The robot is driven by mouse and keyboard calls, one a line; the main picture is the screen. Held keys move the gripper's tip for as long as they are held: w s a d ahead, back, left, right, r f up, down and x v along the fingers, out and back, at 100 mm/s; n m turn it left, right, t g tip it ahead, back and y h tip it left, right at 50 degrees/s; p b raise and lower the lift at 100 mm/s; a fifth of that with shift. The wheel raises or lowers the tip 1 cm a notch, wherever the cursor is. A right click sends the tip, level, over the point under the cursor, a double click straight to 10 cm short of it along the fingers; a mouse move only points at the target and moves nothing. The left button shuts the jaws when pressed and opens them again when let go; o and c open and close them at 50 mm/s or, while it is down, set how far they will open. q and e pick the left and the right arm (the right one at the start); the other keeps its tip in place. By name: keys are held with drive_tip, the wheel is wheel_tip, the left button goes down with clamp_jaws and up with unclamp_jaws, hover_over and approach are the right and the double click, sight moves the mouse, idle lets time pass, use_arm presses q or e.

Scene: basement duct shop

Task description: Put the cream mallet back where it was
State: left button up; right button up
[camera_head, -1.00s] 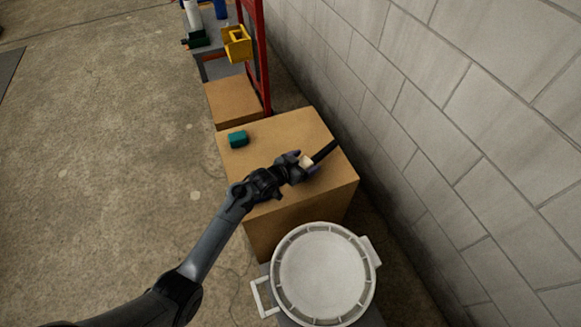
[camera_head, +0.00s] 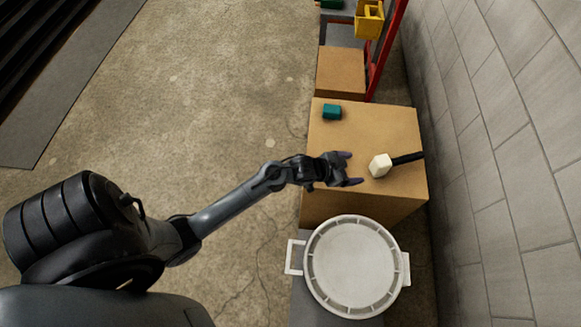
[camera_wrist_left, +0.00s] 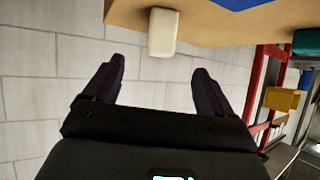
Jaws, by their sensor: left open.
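The cream mallet (camera_head: 380,166) lies on top of the cardboard box (camera_head: 385,125), its black handle pointing right toward the wall. My left gripper (camera_head: 352,168) is open and empty, just left of the mallet head and apart from it. In the left wrist view the mallet's cream head (camera_wrist_left: 162,33) shows beyond the spread fingertips of the left gripper (camera_wrist_left: 160,72), between them in the picture; its handle is hidden there. My right gripper is not in view.
A teal block (camera_head: 332,111) sits at the box's far left. A white lidded bucket (camera_head: 350,268) stands in front. A block wall (camera_head: 500,150) runs along the right. A smaller box (camera_head: 340,72), a red frame (camera_head: 385,50) and a yellow bin (camera_head: 369,20) are behind. Floor at left is clear.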

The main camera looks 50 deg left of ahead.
use_arm(q)
drive_tip(key=s+d+r+n+g+y, duration=0.1)
drive_tip(key=s+g, duration=0.3)
drive_tip(key=s, duration=1)
drive_tip(key=s+r+n+g+y, duration=0.1)
drive_tip(key=s+r+g+y, duration=0.1)
drive_tip(key=s, duration=1.2)
drive_tip(key=shift+d+r+g, duration=0.4)
drive_tip(key=shift+r+g, duration=0.25)
drive_tip(key=shift+g, duration=0.35)
drive_tip(key=shift+w, duration=0.1)
wheel_tip(320, 180, up, 43)
drive_tip(key=p, duration=4.3)
drive_tip(key=shift+r, duration=0.1)
